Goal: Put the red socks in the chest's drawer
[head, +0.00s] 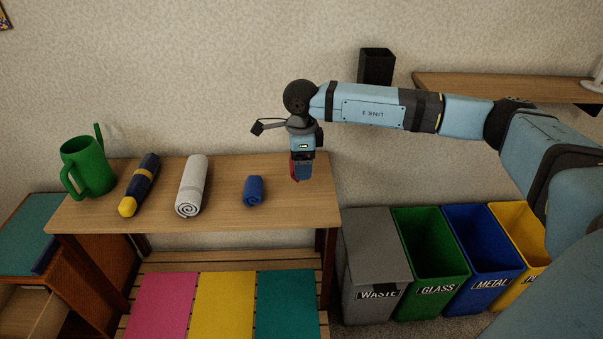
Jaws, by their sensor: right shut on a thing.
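My right gripper (301,172) points down over the right end of the wooden table. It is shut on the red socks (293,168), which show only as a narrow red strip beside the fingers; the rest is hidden. I cannot tell whether they touch the table top. The chest (105,264) stands at the lower left, partly behind the table and cut off by the picture's edge. Its drawer (38,312) looks pulled out, with a pale inside, and is only partly in view. My left gripper is not in view.
On the table (225,218) are a green watering can (88,168), a blue-and-yellow umbrella (140,185), a rolled grey towel (191,185) and a rolled blue item (253,190). Coloured mats (225,305) lie below in front. Several bins (430,245) stand at the right.

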